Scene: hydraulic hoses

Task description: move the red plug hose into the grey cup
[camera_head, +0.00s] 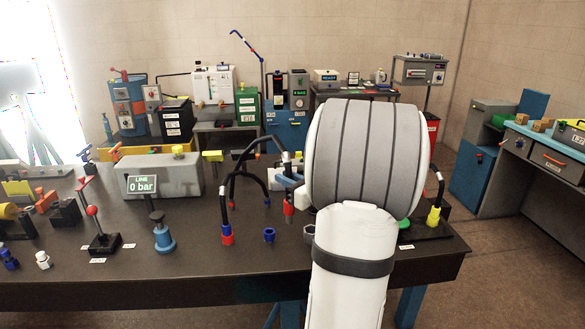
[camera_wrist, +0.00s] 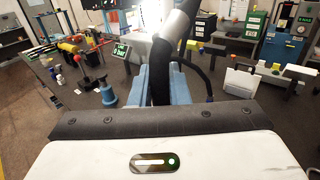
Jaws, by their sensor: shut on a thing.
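My gripper (camera_head: 290,182) has blue fingers and is shut on a black hose just above its red plug (camera_head: 288,207). The plug hangs upright above the table. In the wrist view, the gripper (camera_wrist: 160,88) has the dark hose (camera_wrist: 161,75) between its fingers; the plug is hidden there. A small grey cup (camera_head: 309,232) appears right of and below the plug, apart from it and partly hidden by my arm.
An empty-looking blue cup (camera_head: 269,235) stands left of the grey one. A dark hose arch (camera_head: 250,174) stands behind. A yellow plug (camera_head: 433,216) stands at right. A blue-grey knob (camera_head: 163,237) and a red-knobbed lever (camera_head: 97,228) stand at left.

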